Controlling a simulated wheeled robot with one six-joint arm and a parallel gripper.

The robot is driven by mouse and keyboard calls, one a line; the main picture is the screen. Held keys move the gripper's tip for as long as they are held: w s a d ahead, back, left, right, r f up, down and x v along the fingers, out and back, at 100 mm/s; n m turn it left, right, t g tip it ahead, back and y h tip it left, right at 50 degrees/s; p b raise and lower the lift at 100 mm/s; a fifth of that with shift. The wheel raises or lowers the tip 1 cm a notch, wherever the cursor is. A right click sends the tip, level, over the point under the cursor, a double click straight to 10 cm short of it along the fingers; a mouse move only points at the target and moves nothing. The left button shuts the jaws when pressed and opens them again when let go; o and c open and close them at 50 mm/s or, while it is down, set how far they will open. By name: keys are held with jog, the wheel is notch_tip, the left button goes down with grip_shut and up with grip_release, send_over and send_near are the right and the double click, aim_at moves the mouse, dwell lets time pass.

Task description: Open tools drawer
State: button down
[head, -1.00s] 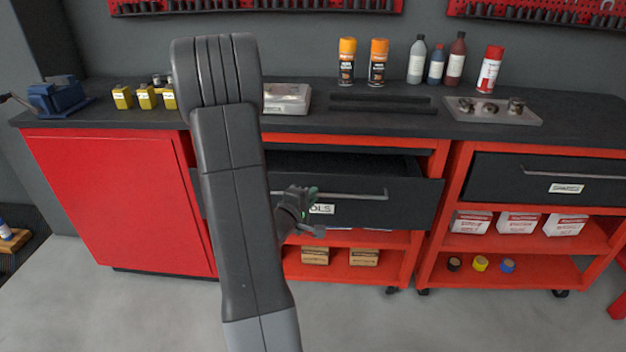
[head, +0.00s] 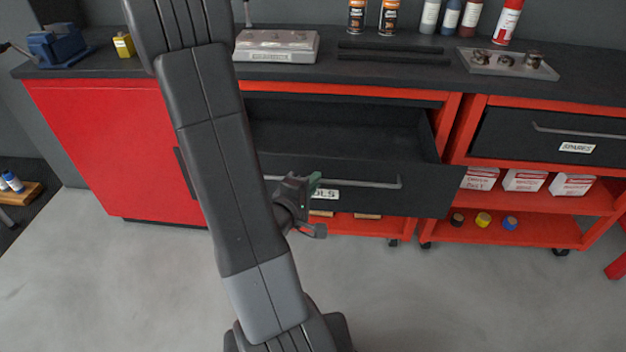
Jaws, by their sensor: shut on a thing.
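The tools drawer (head: 420,197) is a dark drawer in the red workbench, with a label ending in "OLS" and a long grey bar handle (head: 365,183). It stands pulled well out, and its dark interior shows with no objects that I can make out. My gripper (head: 304,190) is at the handle's left part, in front of the drawer face, and is shut on the handle. My arm hides the drawer's left end and part of the label.
A closed "SPARES" drawer (head: 550,140) is to the right, above a red shelf with white boxes (head: 525,180). A red cabinet door (head: 110,140) is at left. Bottles, a grey case (head: 276,46) and a parts tray (head: 508,64) stand on the worktop. The grey floor in front is clear.

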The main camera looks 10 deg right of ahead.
jog(key=c, duration=1.5)
grip_release()
jog(key=shift+a, duration=0.1)
jog(key=p+v, duration=0.3)
jog(key=v, duration=1)
jog(key=shift+s, duration=0.3)
jog(key=shift+a, duration=0.15)
jog(key=b+x, duration=0.2)
jog(key=x, duration=0.9)
jog(key=shift+w+d+b, duration=0.25)
jog(key=shift+w+b, duration=0.05)
jog(key=shift+b, duration=0.05)
jog(key=shift+s+a, duration=0.1)
jog(key=shift+a, duration=0.05)
